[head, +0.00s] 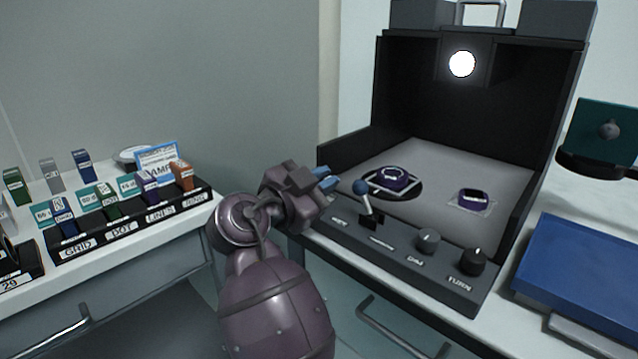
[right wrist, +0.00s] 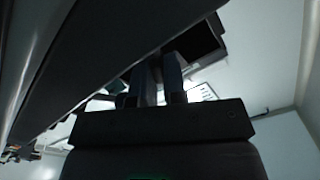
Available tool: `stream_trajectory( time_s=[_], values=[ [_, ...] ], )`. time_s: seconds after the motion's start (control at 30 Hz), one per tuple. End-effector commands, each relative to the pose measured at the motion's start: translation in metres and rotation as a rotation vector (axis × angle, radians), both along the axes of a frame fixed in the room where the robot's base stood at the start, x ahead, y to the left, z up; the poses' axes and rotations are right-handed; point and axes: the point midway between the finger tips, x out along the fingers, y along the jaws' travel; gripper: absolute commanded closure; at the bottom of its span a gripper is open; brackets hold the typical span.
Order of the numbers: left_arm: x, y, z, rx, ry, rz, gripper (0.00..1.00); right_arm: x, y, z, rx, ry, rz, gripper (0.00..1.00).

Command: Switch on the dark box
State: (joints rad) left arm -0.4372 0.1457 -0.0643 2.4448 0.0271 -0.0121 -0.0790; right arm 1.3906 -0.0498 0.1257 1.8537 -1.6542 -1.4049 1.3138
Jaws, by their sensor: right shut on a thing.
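The dark box (head: 404,110) stands open at the front on the right-hand bench. A bright white disc (head: 462,64) shows on its back wall. The right wrist view shows the two fingers (right wrist: 157,83) close together. My left gripper is out of view.
A blue case (head: 580,275) lies right of the box. Labelled racks (head: 130,228) with several coloured blocks fill the left bench.

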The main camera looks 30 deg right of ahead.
Motion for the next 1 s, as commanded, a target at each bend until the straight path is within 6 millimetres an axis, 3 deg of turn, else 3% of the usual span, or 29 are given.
stream_trajectory(
  time_s=[0.57,0.6,0.77,1.0],
  values=[
    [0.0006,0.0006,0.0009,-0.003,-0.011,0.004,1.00,-0.0011,-0.0014,0.0005,0.012,-0.039,-0.001,1.00],
    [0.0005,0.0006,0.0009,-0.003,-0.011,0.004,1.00,-0.0011,-0.0014,0.0005,0.012,-0.039,-0.001,0.87],
    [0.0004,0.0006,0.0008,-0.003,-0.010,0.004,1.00,-0.0012,-0.0011,0.0002,0.012,-0.038,-0.001,0.63],
    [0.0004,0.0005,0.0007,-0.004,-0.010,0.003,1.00,-0.0012,-0.0005,-0.0001,0.012,-0.036,0.000,0.63]
  ],
)
